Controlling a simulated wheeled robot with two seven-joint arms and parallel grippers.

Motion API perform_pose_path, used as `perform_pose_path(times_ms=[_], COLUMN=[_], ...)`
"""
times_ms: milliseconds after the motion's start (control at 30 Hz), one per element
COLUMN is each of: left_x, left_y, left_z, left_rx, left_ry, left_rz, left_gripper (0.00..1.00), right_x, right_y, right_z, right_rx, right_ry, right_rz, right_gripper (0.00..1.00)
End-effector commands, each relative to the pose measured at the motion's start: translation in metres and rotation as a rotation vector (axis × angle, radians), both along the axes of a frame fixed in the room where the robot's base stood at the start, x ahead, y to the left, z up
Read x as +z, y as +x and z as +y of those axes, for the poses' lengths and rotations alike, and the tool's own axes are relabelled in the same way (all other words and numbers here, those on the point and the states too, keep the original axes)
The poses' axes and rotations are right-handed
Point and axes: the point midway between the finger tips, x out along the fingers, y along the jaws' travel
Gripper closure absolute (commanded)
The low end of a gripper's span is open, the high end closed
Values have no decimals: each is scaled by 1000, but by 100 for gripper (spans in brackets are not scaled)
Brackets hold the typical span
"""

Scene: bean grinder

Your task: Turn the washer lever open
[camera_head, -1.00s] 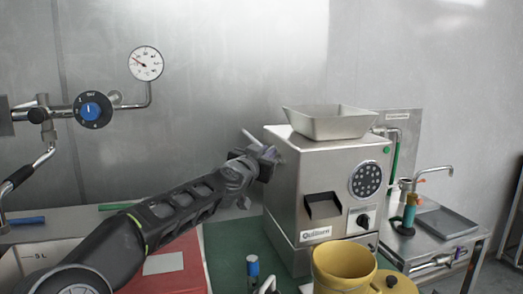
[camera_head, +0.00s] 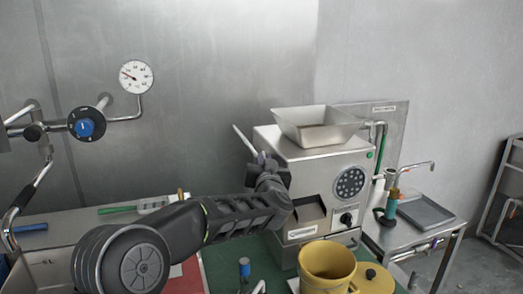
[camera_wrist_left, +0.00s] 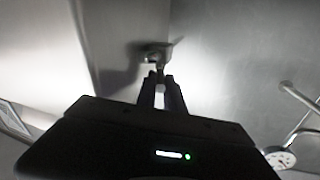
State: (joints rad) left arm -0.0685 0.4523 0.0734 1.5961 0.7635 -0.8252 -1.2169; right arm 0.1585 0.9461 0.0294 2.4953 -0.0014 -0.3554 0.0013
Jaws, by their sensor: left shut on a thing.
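The metal grinder (camera_head: 345,157) stands right of centre in the head view, with a hopper on top. A thin pale rod (camera_head: 242,138), which looks like the lever, slants up and left beside its left side. My left gripper (camera_head: 268,166) is at that side, by the rod's lower end. The gripper hides how the rod joins the grinder. My right gripper is out of view.
A yellow pot (camera_head: 326,264) stands in front of the grinder on a green surface. A pressure gauge (camera_head: 136,77) and a blue-knobbed valve (camera_head: 86,125) are on the wall at left. A metal side table (camera_head: 432,218) stands at right.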

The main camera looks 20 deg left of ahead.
Motion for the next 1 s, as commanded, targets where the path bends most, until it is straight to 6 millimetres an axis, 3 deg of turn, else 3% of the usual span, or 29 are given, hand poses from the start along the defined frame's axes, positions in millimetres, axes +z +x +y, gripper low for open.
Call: perform_pose_path(times_ms=[433,467,700,1000], left_x=[-2,-2,-1,0], left_y=[0,1,1,1], left_z=[0,0,0,-1], left_rx=[15,14,13,11], left_ry=[-1,-1,-1,-1], left_rz=[2,2,0,-1], left_gripper=[100,85,66,66], right_x=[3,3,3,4], right_y=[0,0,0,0], right_z=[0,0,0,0], right_rx=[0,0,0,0], right_ry=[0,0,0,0], right_rz=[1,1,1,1], right_gripper=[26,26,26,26])
